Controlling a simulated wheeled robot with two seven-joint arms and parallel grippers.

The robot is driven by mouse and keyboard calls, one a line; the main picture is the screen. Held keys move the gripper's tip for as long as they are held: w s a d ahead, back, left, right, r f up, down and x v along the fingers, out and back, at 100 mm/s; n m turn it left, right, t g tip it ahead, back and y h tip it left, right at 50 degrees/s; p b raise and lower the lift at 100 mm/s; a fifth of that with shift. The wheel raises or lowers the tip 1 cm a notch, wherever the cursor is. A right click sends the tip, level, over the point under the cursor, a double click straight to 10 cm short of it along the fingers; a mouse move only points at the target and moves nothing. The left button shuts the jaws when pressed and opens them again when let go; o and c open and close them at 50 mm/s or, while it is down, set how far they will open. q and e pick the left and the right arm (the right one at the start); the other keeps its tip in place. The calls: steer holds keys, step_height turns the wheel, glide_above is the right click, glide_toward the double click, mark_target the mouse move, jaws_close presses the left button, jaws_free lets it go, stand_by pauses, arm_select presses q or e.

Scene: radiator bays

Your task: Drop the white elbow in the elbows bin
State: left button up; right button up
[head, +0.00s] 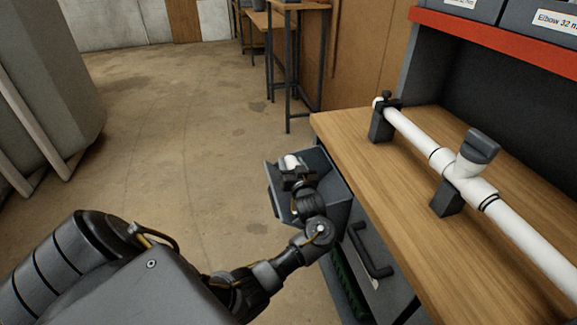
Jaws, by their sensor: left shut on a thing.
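My left gripper (294,178) is shut on the white elbow (291,161), of which only a small part shows between the fingers. My right gripper is not in view.
A wooden bench (345,140) carries a white pipe (530,235) on dark supports, with a grey-capped branch (475,150). Above is a red shelf edge (500,38) with grey boxes, one labelled "Elbow 32" (555,20). A dark handle (370,255) sticks out below the bench. Floor at left is open.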

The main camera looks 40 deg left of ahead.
arm_select(q)
steer(key=shift+d, duration=0.1)
steer(key=o, duration=1.1)
steer(key=shift+c, duration=0.2)
